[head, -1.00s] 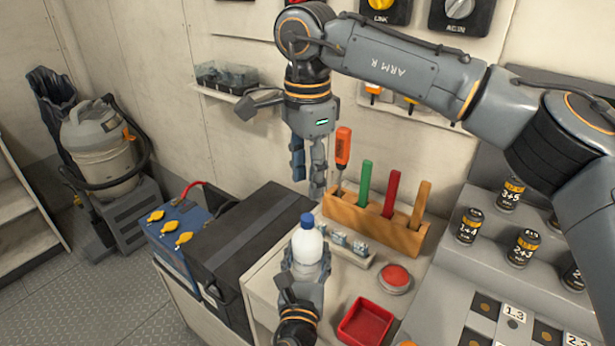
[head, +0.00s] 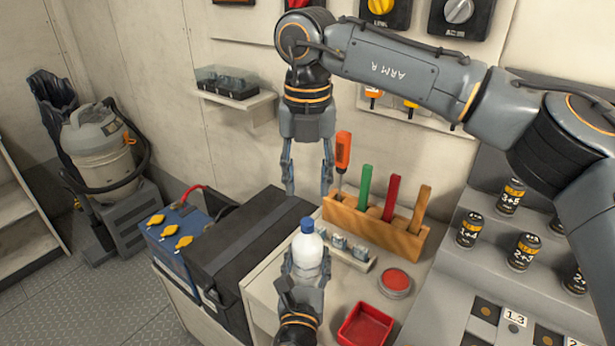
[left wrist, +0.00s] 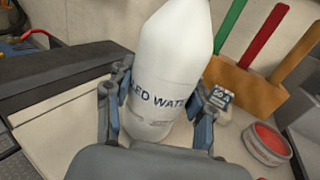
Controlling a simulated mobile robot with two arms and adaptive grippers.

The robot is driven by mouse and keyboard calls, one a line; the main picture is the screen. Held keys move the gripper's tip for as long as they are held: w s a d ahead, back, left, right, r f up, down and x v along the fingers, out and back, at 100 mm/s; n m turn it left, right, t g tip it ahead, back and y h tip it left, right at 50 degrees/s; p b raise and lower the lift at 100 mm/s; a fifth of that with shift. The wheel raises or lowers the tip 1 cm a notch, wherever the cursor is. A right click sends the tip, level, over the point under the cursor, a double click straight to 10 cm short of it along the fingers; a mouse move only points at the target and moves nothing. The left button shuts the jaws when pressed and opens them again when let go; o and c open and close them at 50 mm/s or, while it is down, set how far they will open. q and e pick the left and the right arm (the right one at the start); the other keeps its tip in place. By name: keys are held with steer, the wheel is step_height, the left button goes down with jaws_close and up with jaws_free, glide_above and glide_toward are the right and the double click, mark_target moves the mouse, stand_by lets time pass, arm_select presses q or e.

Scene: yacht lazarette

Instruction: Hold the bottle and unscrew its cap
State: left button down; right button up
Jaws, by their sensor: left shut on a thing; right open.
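A white bottle (head: 307,250) with a blue cap (head: 307,224) stands upright near the left edge of the bench. My left gripper (head: 306,272) is shut on the bottle's body from the near side. In the left wrist view its two fingers (left wrist: 160,115) flank the bottle (left wrist: 170,65), which bears dark lettering; the cap is out of that view. My right gripper (head: 307,192) points straight down above the cap, open and empty, with its fingers spread to either side. A gap shows between its fingertips and the cap.
A wooden rack (head: 375,228) with several coloured-handled tools stands right behind the bottle. A small tray of fittings (head: 347,252), a round red-topped tin (head: 396,283) and a red tray (head: 365,325) lie to the right. A black box (head: 250,250) is at the left.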

mark_target(307, 221)
steer(key=m, duration=1.5)
steer(key=shift+m, duration=0.4)
steer(key=shift+f, duration=4)
jaws_close()
